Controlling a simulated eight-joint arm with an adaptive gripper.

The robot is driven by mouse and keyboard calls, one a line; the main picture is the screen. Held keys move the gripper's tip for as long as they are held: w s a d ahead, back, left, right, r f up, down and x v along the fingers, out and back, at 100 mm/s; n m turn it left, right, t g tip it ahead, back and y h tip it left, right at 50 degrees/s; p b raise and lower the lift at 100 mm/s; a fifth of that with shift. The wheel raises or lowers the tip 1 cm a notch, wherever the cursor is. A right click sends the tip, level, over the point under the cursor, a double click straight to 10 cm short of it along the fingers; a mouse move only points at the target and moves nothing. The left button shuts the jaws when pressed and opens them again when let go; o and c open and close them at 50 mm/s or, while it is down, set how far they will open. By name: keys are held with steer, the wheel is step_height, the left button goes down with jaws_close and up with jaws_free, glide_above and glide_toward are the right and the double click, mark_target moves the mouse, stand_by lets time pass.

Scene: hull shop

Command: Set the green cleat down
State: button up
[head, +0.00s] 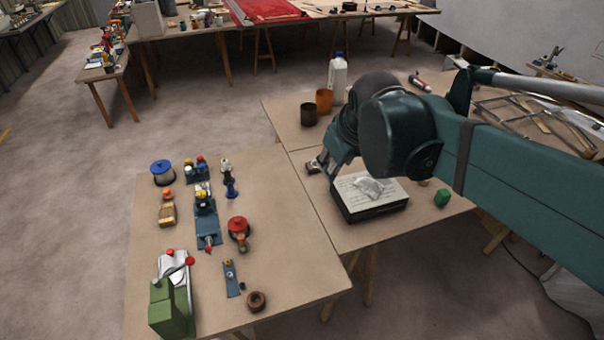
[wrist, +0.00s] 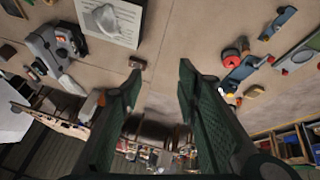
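A small green block-like piece (head: 441,197) lies on the right-hand table, to the right of the paper-topped box; it may be the green cleat, but it is too small to be sure. I do not make out a cleat in the wrist view. My gripper (wrist: 160,72) is open, its two green-padded fingers spread with nothing between them. In the head view my gripper (head: 335,163) hangs by the box's left side, partly hidden behind my arm, and is apart from the green piece.
A dark box (head: 374,207) carries white paper and a crumpled grey piece. A small brown block (wrist: 137,62) lies near my fingertips. Brown and orange cups (head: 324,101) and a white bottle (head: 338,78) stand behind. The left table (head: 290,240) holds several tools and a green-and-white machine (head: 172,305).

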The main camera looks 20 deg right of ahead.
steer(key=s+a+f+m+t+y, duration=0.1)
steer(key=s+a+f+m, duration=0.1)
steer(key=s+a+f, duration=0.2)
steer(key=s+a, duration=0.3)
steer(key=s, duration=0.2)
steer(key=shift+a+f+m, duration=0.15)
steer(key=shift+f+m, duration=0.15)
steer(key=shift+m, duration=0.1)
